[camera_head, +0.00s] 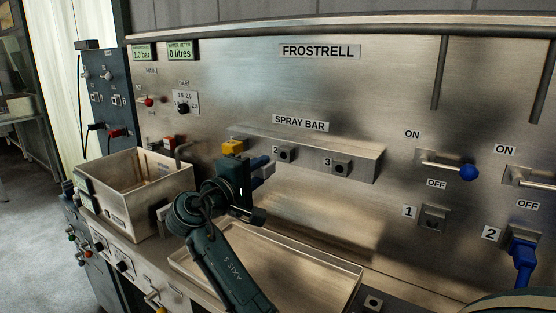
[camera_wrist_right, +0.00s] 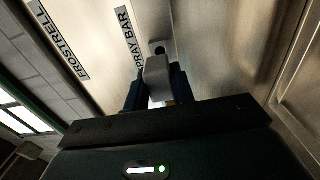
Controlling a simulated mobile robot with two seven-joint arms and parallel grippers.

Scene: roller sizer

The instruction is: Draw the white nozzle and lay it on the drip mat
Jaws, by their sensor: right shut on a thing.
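My right gripper (camera_head: 262,167) is in front of the spray bar (camera_head: 365,164), its blue fingers shut on a pale block, the white nozzle. In the right wrist view the white nozzle (camera_wrist_right: 158,72) sits between the fingers (camera_wrist_right: 157,92), close to a square socket with a dark hole (camera_wrist_right: 158,47). In the head view sockets 2 (camera_head: 286,155) and 3 (camera_head: 341,166) show dark openings. The fingers mostly hide the nozzle there. I see no separate drip mat clearly; a shallow rimmed steel tray (camera_head: 325,276) lies below the bar. My left gripper is out of view.
A yellow piece (camera_head: 233,147) sits at the bar's left end, close to my gripper. An open box (camera_head: 133,212) stands left of my arm. Valve levers, one with a blue knob (camera_head: 468,172), and a blue plug (camera_head: 522,255) stick out at the right.

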